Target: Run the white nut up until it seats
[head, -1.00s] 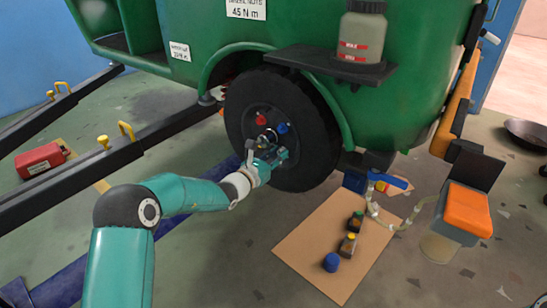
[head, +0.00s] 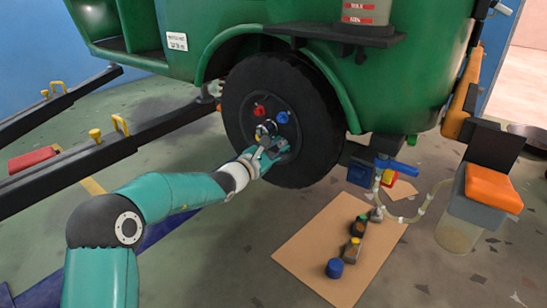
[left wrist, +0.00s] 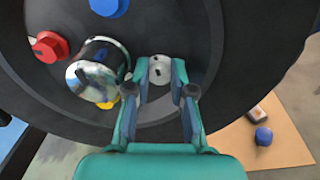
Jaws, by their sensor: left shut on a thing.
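The white nut (left wrist: 160,70) shows in the left wrist view as a pale round face with dark marks, low on the wheel. My left gripper (left wrist: 160,84) has its fingertips on either side of it and is shut on it. In the head view my left gripper (head: 270,152) is at the lower part of the wheel's hub, and its fingers hide the nut there. How far the nut is from its seat cannot be told. The black wheel (head: 312,130) also carries a red nut (left wrist: 48,47) and a blue nut (left wrist: 108,6). My right gripper is not in view.
A shiny hub cap (left wrist: 95,72) juts out left of my fingers, with a yellow nut (left wrist: 104,102) below it. The green body (head: 400,80) overhangs the wheel. A tan mat (head: 300,262) with small bottles and a blue cap (head: 335,268) lies on the floor at right.

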